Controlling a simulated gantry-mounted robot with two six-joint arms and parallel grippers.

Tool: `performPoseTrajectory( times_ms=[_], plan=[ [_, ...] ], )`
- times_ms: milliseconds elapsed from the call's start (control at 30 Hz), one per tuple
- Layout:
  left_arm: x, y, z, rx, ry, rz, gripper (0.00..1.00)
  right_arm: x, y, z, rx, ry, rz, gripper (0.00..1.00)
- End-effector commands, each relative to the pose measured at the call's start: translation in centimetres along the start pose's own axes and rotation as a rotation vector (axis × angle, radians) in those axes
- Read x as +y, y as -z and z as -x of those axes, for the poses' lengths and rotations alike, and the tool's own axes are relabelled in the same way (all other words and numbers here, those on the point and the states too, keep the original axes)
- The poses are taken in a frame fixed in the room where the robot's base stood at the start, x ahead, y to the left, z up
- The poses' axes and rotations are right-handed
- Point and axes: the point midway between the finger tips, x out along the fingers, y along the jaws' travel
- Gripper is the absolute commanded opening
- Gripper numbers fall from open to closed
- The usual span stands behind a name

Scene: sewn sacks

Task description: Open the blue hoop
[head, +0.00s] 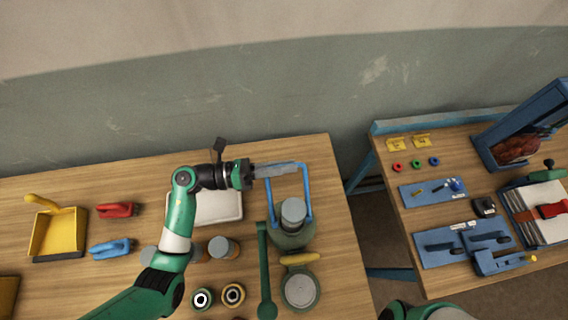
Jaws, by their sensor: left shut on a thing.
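The blue hoop (308,196) is a U-shaped bar at the right side of the left wooden table. It stands around a green base with a grey round top (293,211). My left gripper (290,168) reaches in from the left. Its grey fingers lie across the hoop's far crossbar and are shut on it; they hide part of that bar. Only a small part of my right arm shows at the bottom edge, and its gripper is out of view.
A green lever (264,270), a yellow handle (299,259) and a grey disc (300,290) lie nearer. A white pad (218,207) lies under my left arm. Brushes and a yellow dustpan (56,232) are at left. A gap separates the right table (405,180).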

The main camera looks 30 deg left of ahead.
Motion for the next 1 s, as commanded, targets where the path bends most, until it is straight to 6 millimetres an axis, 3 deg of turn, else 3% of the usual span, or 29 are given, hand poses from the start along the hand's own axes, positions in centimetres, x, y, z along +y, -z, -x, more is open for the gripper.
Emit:
performPoseTrajectory(
  times_ms=[833, 1000],
  plan=[
    [0.1, 0.1, 0.0, 0.002, -0.003, 0.000, 0.00, 0.0, 0.0, 0.0, 0.000, 0.000, 0.000, 0.50],
    [-1.1, -0.1, 0.0, 0.002, -0.002, -0.072, 0.00, 0.0, 0.4, -0.4, 0.000, 0.000, 0.000, 0.50]
  ],
)
